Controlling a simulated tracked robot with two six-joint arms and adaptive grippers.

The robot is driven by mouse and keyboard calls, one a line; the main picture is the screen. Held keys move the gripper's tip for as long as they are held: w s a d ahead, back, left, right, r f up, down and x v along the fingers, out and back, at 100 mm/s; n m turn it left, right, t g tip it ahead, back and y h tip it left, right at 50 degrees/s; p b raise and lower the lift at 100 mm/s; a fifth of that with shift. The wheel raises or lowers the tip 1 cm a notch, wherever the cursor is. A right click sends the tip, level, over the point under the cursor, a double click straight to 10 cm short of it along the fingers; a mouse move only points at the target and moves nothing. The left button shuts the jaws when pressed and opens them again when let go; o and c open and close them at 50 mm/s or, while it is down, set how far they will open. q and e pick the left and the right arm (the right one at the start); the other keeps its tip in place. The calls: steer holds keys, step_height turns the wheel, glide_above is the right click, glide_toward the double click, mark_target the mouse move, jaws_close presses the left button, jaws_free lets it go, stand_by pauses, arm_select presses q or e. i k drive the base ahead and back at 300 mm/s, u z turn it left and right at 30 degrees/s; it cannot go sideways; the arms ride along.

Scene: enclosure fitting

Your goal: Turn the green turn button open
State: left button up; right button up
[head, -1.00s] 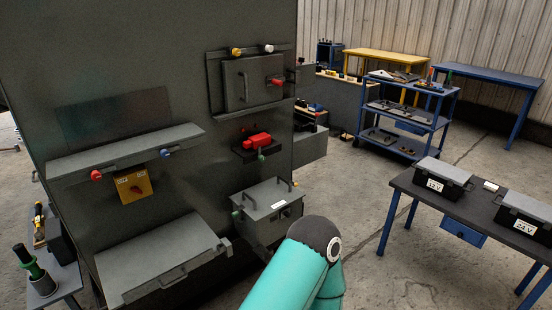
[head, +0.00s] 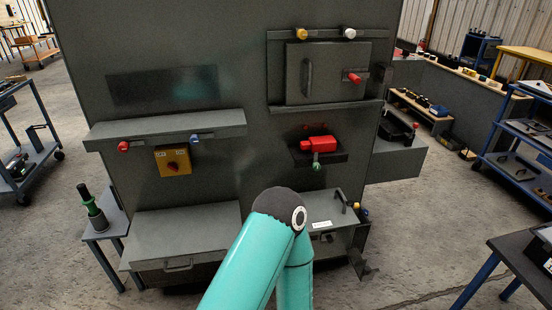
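A green knob (head: 317,167) sits just below a red handle piece (head: 319,143) on a dark ledge of the grey cabinet panel. Whether this is the turn button, and how it is turned, is too small to tell. A lower grey box (head: 325,212) with a white label is partly hidden behind my teal arm. Another green knob at this box's left side showed earlier; that spot is now covered by my arm. Neither of my grippers shows in the head view.
Above are a small door (head: 328,74) with yellow, white and red knobs, and a left shelf (head: 168,130) with red and blue knobs. A grey lid (head: 180,236) juts out low left. A small side table (head: 107,222) stands left; a dark table (head: 525,255) stands right.

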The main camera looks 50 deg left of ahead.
mark_target(316, 167)
steer(key=u, duration=0.45)
steer(key=i, duration=0.95)
steer(key=u, duration=0.8)
steer(key=k, duration=0.75)
steer(key=u, duration=0.2)
steer(key=i, duration=0.85)
steer(key=z, duration=0.1)
